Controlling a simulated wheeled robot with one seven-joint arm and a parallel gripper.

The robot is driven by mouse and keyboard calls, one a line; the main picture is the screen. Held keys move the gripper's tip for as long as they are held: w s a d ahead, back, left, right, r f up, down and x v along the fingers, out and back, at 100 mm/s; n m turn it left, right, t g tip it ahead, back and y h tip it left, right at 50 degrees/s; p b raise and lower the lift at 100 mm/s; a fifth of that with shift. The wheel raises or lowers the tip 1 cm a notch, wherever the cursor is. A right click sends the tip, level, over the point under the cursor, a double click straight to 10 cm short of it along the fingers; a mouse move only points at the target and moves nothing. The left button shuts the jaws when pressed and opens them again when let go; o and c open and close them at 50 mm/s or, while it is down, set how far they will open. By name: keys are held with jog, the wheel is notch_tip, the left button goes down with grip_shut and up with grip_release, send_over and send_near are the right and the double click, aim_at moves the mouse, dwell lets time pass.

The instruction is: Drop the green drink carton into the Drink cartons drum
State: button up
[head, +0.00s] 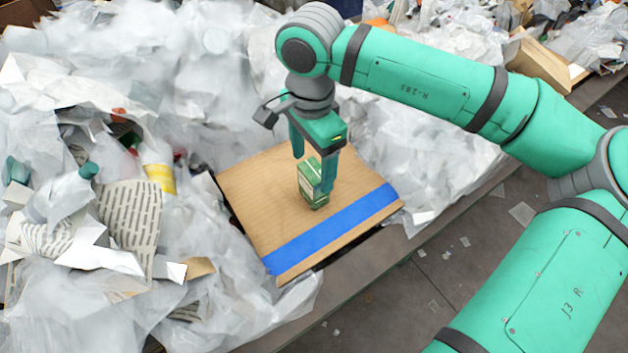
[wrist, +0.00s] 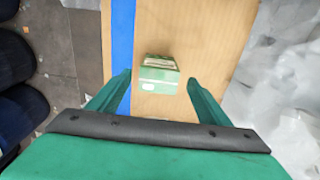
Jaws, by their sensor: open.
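The green drink carton (head: 310,184) stands on a brown board with a blue stripe. In the wrist view the carton (wrist: 159,75) shows its top and a green side, just ahead of the fingertips and between their lines. My gripper (head: 314,172) is open and points down at the carton, with one finger in front of part of it in the head view. In the wrist view the two fingers of my gripper (wrist: 160,77) are spread apart with clear gaps on both sides of the carton. The Drink cartons drum is not recognisable in either view.
The board (head: 255,190) has bare room around the carton, and its blue stripe (head: 330,230) runs along the near edge. Heaps of clear plastic and paper (head: 90,210) surround it left and behind. Grey floor (head: 430,290) with scraps lies at the front. Dark round shapes (wrist: 20,90) stand at left in the wrist view.

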notch_tip(320, 180, down, 6)
jog(key=shift+d+f, duration=0.1)
jog(key=shift+d, duration=0.05)
jog(key=shift+w+f, duration=0.15)
jog(key=shift+f, duration=0.15)
jog(key=shift+d, duration=0.1)
jog(key=c, duration=1)
jog(key=shift+a, duration=0.25)
jog(key=shift+c, duration=1)
jog(key=shift+d+r, duration=0.15)
jog(key=shift+r, duration=0.6)
jog(key=s+d+r, duration=0.3)
jog(key=s+r, duration=0.8)
jog(key=s, duration=0.3)
jog(key=shift+d+r, duration=0.25)
jog(key=shift+d, duration=0.1)
